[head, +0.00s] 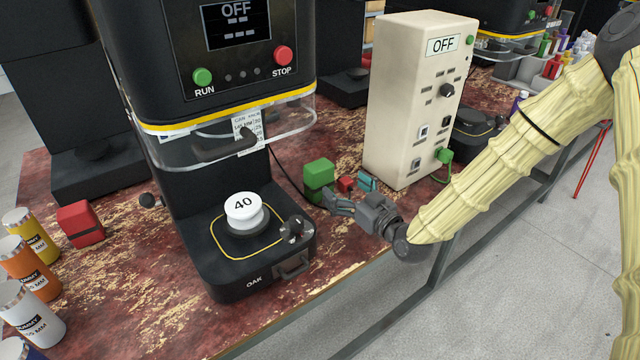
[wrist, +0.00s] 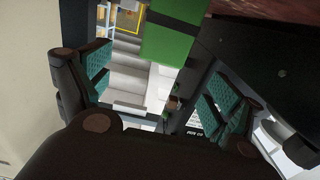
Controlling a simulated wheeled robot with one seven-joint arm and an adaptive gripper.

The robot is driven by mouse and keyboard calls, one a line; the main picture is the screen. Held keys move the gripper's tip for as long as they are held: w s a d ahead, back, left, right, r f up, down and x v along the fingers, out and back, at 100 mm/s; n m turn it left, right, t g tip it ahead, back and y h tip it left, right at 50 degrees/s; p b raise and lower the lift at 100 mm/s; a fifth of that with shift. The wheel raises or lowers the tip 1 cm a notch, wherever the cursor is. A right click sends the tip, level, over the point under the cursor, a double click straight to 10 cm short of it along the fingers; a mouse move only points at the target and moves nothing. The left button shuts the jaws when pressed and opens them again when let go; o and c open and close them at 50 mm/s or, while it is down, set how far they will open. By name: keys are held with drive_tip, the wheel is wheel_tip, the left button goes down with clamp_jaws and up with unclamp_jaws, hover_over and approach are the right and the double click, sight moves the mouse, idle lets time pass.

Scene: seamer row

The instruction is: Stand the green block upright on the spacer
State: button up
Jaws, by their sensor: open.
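The green block (head: 319,172) stands on the worn red bench, to the right of the black seamer. A darker green part shows below its top; I cannot tell if this is the same block or a second piece. The white spacer (head: 243,208), marked 40, sits on the round plate of the seamer base. My gripper (head: 332,202) is open, just right of the green block's lower part. In the wrist view the green block (wrist: 166,48) shows at the top, beyond and between the spread fingers. I cannot tell if they touch it.
A cream control box (head: 405,105) reading OFF stands right of the block. Small red (head: 346,184) and teal (head: 368,181) pieces lie between. The seamer's clear guard (head: 235,135) overhangs the spacer. A red block (head: 80,223) and several cans stand at the left.

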sight(324, 173)
drive_tip(key=shift+p+x, duration=0.3)
drive_tip(key=shift+x, duration=5.15)
drive_tip(key=shift+s+a, duration=0.15)
drive_tip(key=shift+c, duration=0.4)
drive_tip(key=c, duration=1.1)
drive_tip(key=shift+r, duration=0.1)
